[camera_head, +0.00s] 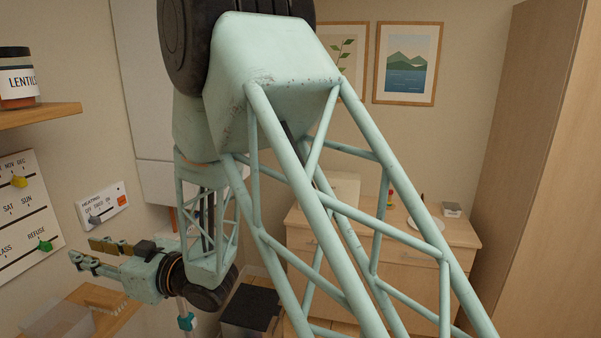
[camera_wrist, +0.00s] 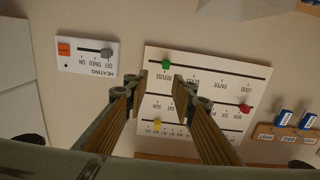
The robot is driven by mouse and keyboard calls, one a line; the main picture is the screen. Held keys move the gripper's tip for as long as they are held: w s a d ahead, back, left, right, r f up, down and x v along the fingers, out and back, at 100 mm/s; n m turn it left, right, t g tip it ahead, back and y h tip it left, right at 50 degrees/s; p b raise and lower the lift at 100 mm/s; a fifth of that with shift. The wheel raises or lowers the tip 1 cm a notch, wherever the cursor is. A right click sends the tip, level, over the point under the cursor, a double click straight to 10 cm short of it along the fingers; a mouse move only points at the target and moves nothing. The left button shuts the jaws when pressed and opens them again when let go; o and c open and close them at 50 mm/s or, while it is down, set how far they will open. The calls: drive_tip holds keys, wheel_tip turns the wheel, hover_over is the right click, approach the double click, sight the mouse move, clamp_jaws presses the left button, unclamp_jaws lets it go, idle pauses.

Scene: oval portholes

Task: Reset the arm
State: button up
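My gripper (camera_head: 84,251) is at the lower left of the head view, stretched toward the left wall. In the wrist view its two fingers (camera_wrist: 160,88) stand apart, with a clear gap and nothing between them. A white slider panel (camera_wrist: 205,62) with green, red and yellow knobs lies behind the fingers there. The same panel (camera_head: 22,222) is cut by the left edge of the head view. My arm fills the middle of the head view, bent downward at its far joint. I cannot tell how far the fingers are from the wall.
A heating panel (camera_head: 102,205) is on the wall, its grey knob at OFF. A clear tray (camera_head: 58,322) sits on a wooden surface below my gripper. A shelf (camera_head: 40,115) holds a lentils jar (camera_head: 17,80). Blue fuses (camera_wrist: 283,117) show in the wrist view. A cabinet (camera_head: 535,160) stands right.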

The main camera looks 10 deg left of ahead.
drive_tip(key=w+d+r+m+t+h+p, duration=0.15)
drive_tip(key=w+d+r+t+h, duration=0.25)
drive_tip(key=w+d, duration=0.8)
drive_tip(key=w+d+r+m+t+h, duration=0.3)
drive_tip(key=w+d+r, duration=0.1)
drive_tip(key=w+d, duration=0.75)
drive_tip(key=w+d+r+m+h, duration=0.1)
drive_tip(key=d+r+m+h, duration=0.2)
drive_tip(key=d, duration=1.1)
drive_tip(key=w+d+r+m+h, duration=0.2)
drive_tip(key=d+r+h, duration=0.15)
drive_tip(key=d, duration=1.15)
drive_tip(key=s+d+m+g+h+b, duration=0.2)
drive_tip(key=s+d+m+h, duration=0.15)
drive_tip(key=s+d, duration=1.35)
drive_tip(key=s+d+f+m+g+b, duration=0.1)
drive_tip(key=s+d+f, duration=0.1)
drive_tip(key=s, duration=1)
drive_tip(key=s+d+f+m+g+b, duration=0.1)
drive_tip(key=s+d+f, duration=0.1)
drive_tip(key=s, duration=1)
drive_tip(key=s+d+f+m+g+b, duration=0.1)
drive_tip(key=s+d+f+b, duration=0.1)
drive_tip(key=s, duration=1)
wheel_tip(320, 180, down, 2)
drive_tip(key=shift+d+f+g+h, duration=0.2)
drive_tip(key=shift+d+g+h, duration=0.2)
drive_tip(key=shift+d, duration=0.1)
